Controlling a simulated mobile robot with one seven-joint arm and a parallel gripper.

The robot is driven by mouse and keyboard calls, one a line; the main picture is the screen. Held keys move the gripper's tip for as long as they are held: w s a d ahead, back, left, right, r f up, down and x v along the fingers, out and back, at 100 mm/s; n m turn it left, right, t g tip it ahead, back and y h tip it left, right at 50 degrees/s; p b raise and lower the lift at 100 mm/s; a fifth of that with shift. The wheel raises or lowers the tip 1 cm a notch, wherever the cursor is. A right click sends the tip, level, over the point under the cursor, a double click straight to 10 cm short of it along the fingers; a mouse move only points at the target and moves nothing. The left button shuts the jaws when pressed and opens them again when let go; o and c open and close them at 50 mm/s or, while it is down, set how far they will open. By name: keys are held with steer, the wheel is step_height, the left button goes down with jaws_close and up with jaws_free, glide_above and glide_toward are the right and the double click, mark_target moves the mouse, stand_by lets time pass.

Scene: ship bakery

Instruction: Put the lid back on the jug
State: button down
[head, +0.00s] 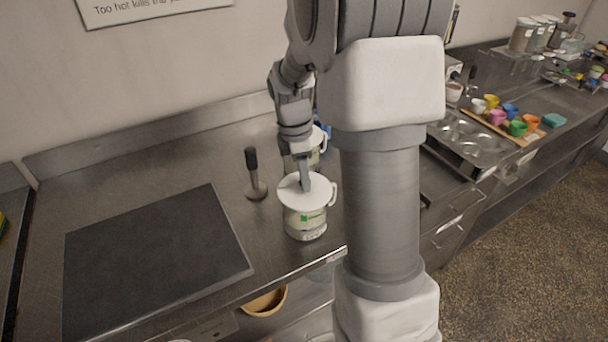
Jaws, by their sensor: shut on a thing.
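The jug (304,222) is a pale container with a green label and a handle on its right side. It stands upright on the steel counter near the front edge. The white round lid (293,198) lies over the jug's mouth and looks about level. My gripper (305,184) points down from above and is shut on the lid, at its top. Whether the lid is fully seated on the rim cannot be told from this view.
A second pale jug (317,148) stands close behind, partly hidden by my arm. A dark-handled steel tool (254,180) stands to the left. A dark flat plate (150,255) covers the left counter. Coloured cups on a wooden tray (526,138) are at the right.

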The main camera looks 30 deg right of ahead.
steer(key=c, duration=0.5)
jaws_free()
steer(key=o, duration=0.5)
steer(key=shift+c, duration=0.2)
steer(key=shift+r, duration=0.1)
steer(key=shift+r+p, duration=2.95)
steer(key=shift+r, duration=0.5)
